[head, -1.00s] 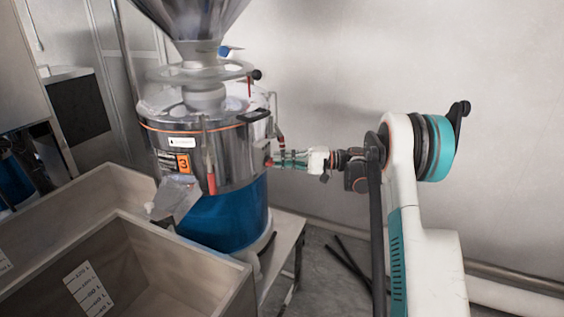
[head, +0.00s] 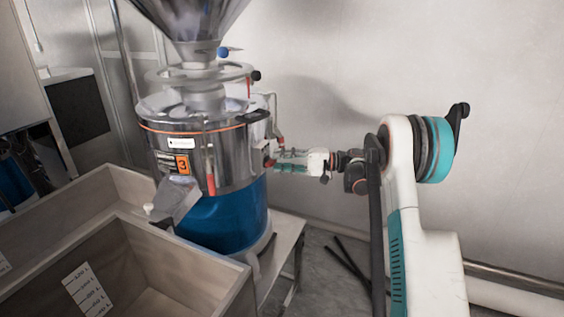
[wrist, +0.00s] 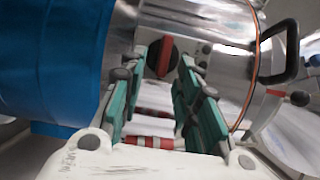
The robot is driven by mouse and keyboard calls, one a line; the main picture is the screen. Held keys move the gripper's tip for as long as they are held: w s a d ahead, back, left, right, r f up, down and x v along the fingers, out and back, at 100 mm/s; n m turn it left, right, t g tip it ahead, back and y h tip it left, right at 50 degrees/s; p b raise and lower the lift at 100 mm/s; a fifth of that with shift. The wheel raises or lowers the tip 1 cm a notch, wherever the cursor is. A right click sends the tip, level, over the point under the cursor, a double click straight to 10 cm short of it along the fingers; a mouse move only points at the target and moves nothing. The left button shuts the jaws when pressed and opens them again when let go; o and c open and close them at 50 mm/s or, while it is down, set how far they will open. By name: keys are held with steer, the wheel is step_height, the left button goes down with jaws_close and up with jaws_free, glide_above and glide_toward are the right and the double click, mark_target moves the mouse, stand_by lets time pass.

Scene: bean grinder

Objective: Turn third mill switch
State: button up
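The third mill (head: 215,160) is a steel drum with an orange "3" label and a blue lower part (head: 228,215). Its switch (wrist: 165,57), a red bar on a dark round base, shows on the steel wall in the wrist view. My gripper (head: 279,160) reaches the mill's right side from the right. In the wrist view its teal fingers (wrist: 162,70) are apart, one on each side of the switch. A gap shows between the fingers and the red bar; I cannot tell whether either touches it. In the head view the fingers hide most of the switch.
A metal hopper (head: 190,15) rises above the mill. A black handle (wrist: 280,55) sticks out beside the switch in the wrist view. A large bin (head: 150,255) stands in front of the mill. The wall (head: 400,60) behind is bare.

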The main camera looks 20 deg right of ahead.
steer(key=v, duration=1.2)
steer(key=shift+a, duration=0.1)
